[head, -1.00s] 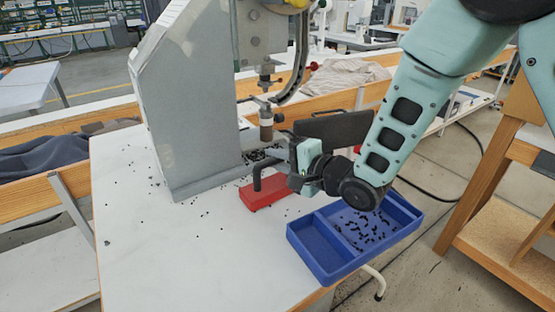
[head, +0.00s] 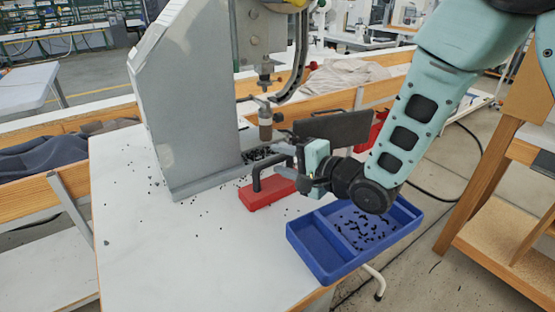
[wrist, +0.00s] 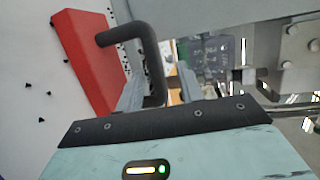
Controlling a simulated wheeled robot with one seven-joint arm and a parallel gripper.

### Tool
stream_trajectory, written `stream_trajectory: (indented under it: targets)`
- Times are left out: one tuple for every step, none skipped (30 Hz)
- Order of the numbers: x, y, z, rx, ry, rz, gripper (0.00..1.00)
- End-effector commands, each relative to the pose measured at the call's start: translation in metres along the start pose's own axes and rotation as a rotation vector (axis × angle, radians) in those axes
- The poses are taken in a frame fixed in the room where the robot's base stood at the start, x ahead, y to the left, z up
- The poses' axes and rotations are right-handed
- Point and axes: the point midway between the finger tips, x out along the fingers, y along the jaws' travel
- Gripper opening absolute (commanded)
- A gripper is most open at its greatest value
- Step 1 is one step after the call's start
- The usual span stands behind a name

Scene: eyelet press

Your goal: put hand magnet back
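The hand magnet is a red block (head: 262,194) with a black bent handle (head: 268,172). It lies on the white table beside the press, left of the blue tray. In the wrist view the red block (wrist: 92,58) is at upper left, and its handle (wrist: 152,58) reaches down toward the space between my fingers. My gripper (head: 287,160) is just right of the handle, with its fingers pointing left. In the wrist view my gripper (wrist: 158,88) has its fingers apart, with gaps beside the handle. Whether a finger touches the handle cannot be told.
The grey press (head: 195,110) stands behind and left of the magnet, its tool (head: 265,122) above. A blue two-part tray (head: 318,262) with small black pieces sits at the table's right edge. Black pieces are scattered on the white table (head: 180,260); its front is mostly clear.

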Motion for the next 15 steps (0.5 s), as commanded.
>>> stream_trajectory:
  targets:
    - [-0.011,0.001,-0.001,0.001,0.004,0.0,0.38]
    - [-0.017,0.001,-0.002,0.001,0.005,0.0,0.38]
    - [-0.026,0.001,-0.002,0.002,0.004,0.0,0.38]
    - [-0.033,0.001,-0.001,0.002,0.003,-0.001,0.38]
    - [-0.039,0.001,-0.001,0.002,0.004,0.0,0.38]
    - [-0.048,0.001,-0.002,0.001,0.005,0.0,0.38]
    - [-0.054,0.001,-0.001,0.001,0.004,0.0,0.38]
    - [-0.06,0.001,-0.001,0.001,0.004,-0.001,0.38]
    - [-0.069,0.001,-0.001,0.001,0.004,-0.001,0.38]
    - [-0.075,0.001,-0.002,0.001,0.004,0.0,0.38]
    - [-0.081,0.001,-0.001,0.001,0.003,0.0,0.38]
    - [-0.083,-0.004,0.0,0.003,0.001,0.003,0.38]
    - [-0.085,-0.004,0.0,0.003,0.0,0.004,0.38]
    - [-0.087,-0.004,0.0,0.002,0.0,0.005,0.38]
    - [-0.089,-0.004,0.0,0.003,0.0,0.005,0.38]
